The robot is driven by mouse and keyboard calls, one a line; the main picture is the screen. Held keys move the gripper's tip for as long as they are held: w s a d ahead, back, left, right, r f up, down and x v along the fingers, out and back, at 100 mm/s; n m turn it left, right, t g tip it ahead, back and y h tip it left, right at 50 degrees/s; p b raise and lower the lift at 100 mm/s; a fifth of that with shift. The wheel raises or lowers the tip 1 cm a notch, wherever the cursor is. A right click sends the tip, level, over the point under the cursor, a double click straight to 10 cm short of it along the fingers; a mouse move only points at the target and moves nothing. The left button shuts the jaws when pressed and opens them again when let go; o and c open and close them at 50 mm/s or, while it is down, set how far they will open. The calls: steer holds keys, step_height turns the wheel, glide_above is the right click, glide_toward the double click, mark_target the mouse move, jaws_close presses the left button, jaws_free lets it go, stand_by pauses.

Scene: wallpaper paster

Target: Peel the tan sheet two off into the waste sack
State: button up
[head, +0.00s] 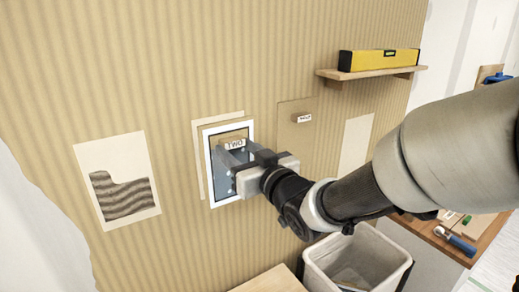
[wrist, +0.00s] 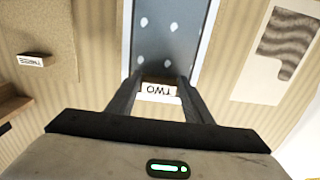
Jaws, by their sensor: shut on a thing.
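My gripper (head: 236,150) is shut on the small tan tab labelled TWO (head: 235,143), which also shows between the fingers in the wrist view (wrist: 158,91). A blue-grey panel (head: 219,183) with pale dots and a white border is right behind the tab on the wall. It also shows in the wrist view (wrist: 172,40). No broad tan sheet two is clear; I cannot tell how the tab and panel are joined. An open pale bin (head: 340,240) stands below right of the gripper, with something inside; I cannot tell whether it is the waste sack.
A tan sheet (head: 292,138) with a tab labelled THREE (head: 304,118) is on the wall to the right. A pale sheet with dark wavy stripes (head: 120,192) is to the left. A yellow level (head: 378,60) lies on a wooden shelf (head: 370,74). A workbench with tools (head: 470,232) is at right.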

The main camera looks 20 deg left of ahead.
steer(key=v, duration=0.7)
stand_by(0.6)
stand_by(0.5)
